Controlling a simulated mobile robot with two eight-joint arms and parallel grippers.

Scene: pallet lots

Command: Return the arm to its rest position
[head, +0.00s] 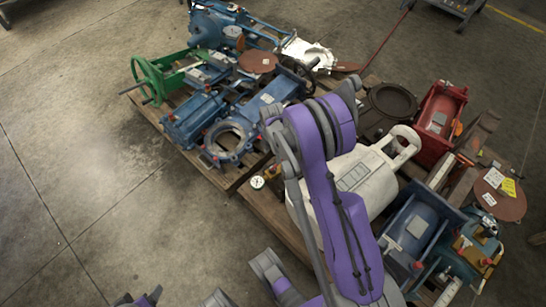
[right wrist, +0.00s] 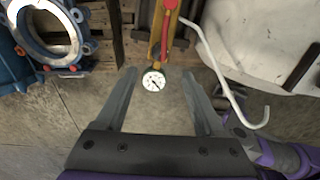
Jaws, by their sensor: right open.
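My right arm (head: 345,215) rises purple and grey through the middle of the head view and bends at the top. My right gripper (head: 240,279) is low in the head view, partly cut off by the bottom edge. In the right wrist view my right gripper (right wrist: 157,92) is open, its two grey fingers apart with nothing held. A white dial gauge (right wrist: 154,81) on a yellow fitting shows beyond the fingers, between them. The gauge (head: 257,182) also shows at the pallet edge in the head view. My left gripper cannot be made out.
Blue valve parts (head: 230,140) and a green handwheel (head: 148,80) lie on a pallet. A white tank (head: 365,180), red housing (head: 440,108) and blue channel (head: 412,228) crowd the right side. A bent white rod (right wrist: 218,72) is near the right finger. Bare floor (head: 80,160) is left.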

